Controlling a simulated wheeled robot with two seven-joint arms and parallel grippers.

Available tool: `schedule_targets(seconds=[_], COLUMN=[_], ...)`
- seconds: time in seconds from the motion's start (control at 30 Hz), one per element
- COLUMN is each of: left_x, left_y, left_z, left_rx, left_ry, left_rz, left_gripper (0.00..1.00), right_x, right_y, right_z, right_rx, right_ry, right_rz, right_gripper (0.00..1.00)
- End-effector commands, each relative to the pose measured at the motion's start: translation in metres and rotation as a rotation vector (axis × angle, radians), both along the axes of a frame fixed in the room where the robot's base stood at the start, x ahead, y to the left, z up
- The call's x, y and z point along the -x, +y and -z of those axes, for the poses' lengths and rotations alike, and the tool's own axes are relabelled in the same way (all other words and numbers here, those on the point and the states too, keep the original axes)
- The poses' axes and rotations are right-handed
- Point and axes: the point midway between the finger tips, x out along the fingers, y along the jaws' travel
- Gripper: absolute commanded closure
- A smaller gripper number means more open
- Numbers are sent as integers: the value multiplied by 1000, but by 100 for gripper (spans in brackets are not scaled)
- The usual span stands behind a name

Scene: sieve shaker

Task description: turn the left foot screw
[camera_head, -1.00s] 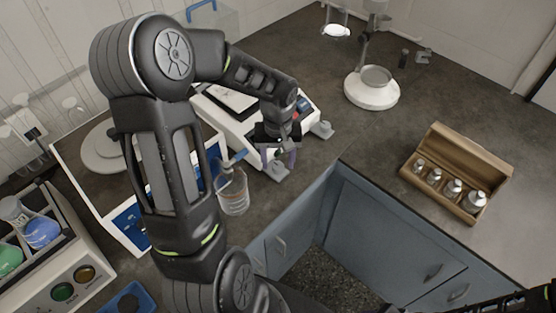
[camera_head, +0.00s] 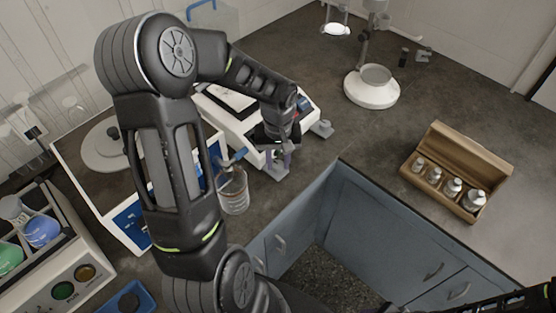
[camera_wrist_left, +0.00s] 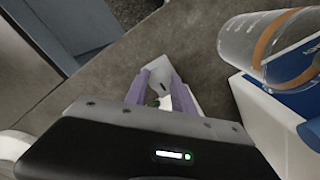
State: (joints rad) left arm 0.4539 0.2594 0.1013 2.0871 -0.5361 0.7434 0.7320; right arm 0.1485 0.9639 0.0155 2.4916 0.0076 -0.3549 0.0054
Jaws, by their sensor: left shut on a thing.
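My left gripper (camera_head: 279,158) points down at the front corner of the white instrument (camera_head: 235,128). Its purple fingers are shut on the left foot screw, just above a grey foot (camera_head: 277,173). In the left wrist view the fingers of the left gripper (camera_wrist_left: 162,98) stand on either side of the pale, rounded screw (camera_wrist_left: 158,84). The fingers hide part of the screw in the head view. A second grey foot (camera_head: 323,129) shows at the instrument's right corner.
A glass beaker (camera_head: 233,192) stands close left of the gripper, also large in the left wrist view (camera_wrist_left: 262,42). The counter edge and blue cabinets (camera_head: 345,215) lie in front. A wooden box of weights (camera_head: 455,172) stands right, with bare counter between.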

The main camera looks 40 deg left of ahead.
Motion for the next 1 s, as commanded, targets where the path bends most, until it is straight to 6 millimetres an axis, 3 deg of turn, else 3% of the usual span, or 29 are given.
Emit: schedule_targets(seconds=[0.3, 0.67, 0.93, 0.97, 1.0], left_x=[0, 0, 0, 0, 0], left_y=[0, 0, 0, 0, 0], left_z=[1, 0, -1, -1, -1], left_rx=[-1, -1, -1, -1, -1], left_ry=[-1, -2, -1, -1, -1], left_rz=[30, 340, 351, 351, 350], left_gripper=[100, 100, 100, 69, 66], right_x=[0, -1, -1, -1, -1], right_y=[0, 1, 1, 1, 1], right_z=[2, 10, 9, 9, 9], right_rx=[0, -3, -3, -3, -3], right_ry=[0, -4, -4, -4, -4], right_rz=[0, -2, -2, -2, -2], right_gripper=[64, 64, 64, 64, 64])
